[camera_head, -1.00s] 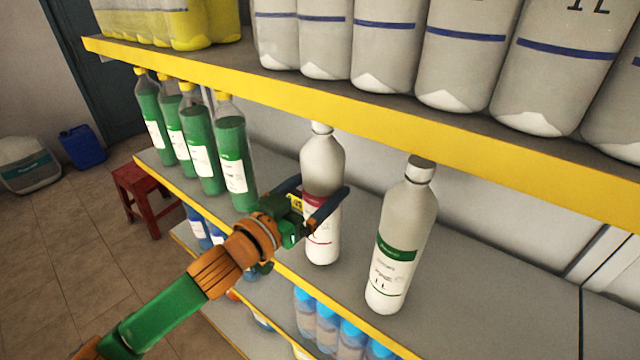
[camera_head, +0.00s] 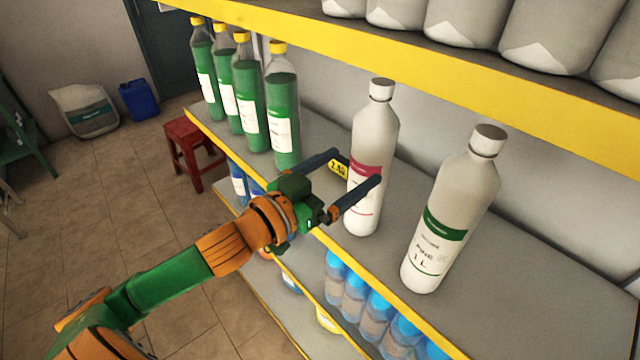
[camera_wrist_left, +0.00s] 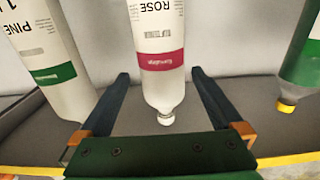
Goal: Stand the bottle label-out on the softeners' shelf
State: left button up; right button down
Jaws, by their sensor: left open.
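A white bottle with a red-banded label reading ROSE (camera_head: 366,135) stands upright on the middle shelf. It also shows upside down in the left wrist view (camera_wrist_left: 158,70). Its label faces outward, towards my left wrist. My left gripper (camera_head: 357,168) is open, its fingers pointing at the bottle at label height. In the left wrist view the fingertips (camera_wrist_left: 160,76) lie on either side of it, with gaps showing; whether they reach around it I cannot tell. A green-banded white bottle, PINE (camera_head: 450,205), stands to the right. My right gripper is not in view.
Several green bottles with yellow caps (camera_head: 283,110) stand on the middle shelf (camera_head: 520,290) to the left. The upper shelf's yellow edge (camera_head: 420,75) hangs above. Blue-capped bottles (camera_head: 355,300) fill the lower shelf. A red stool (camera_head: 190,150) stands left on the floor.

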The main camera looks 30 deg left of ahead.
pick_arm(q)
jog(key=shift+p+v, duration=3)
jog(key=shift+v, duration=0.6)
jog(key=w+a+f+n+g+y, duration=0.2)
jog(key=a+f+y, duration=0.4)
jog(key=f, duration=0.6)
jog(key=s+a+f+n+g, duration=0.1)
jog(key=s+a+f+g, duration=0.15)
jog(key=f, duration=0.55)
jog(key=s+a+f+g+y, duration=0.1)
jog(key=s+f+g, duration=0.15)
jog(key=f, duration=0.45)
jog(key=s+a+f+n+g, duration=0.1)
jog(key=s+f, duration=0.3)
jog(key=f, duration=0.4)
jog(key=s+d+f+m+g, duration=0.1)
jog(key=s+d+f+g, duration=0.3)
jog(key=s+f, duration=0.3)
jog(key=s+d+f+m+g, duration=0.1)
jog(key=s+d+f+g, duration=0.3)
jog(key=s, duration=0.9)
notch_tip(320, 180, down, 3)
jog(key=shift+s+d+f+m+h, duration=0.15)
jog(key=shift+s+d+m+h, duration=0.2)
jog(key=shift+d, duration=0.5)
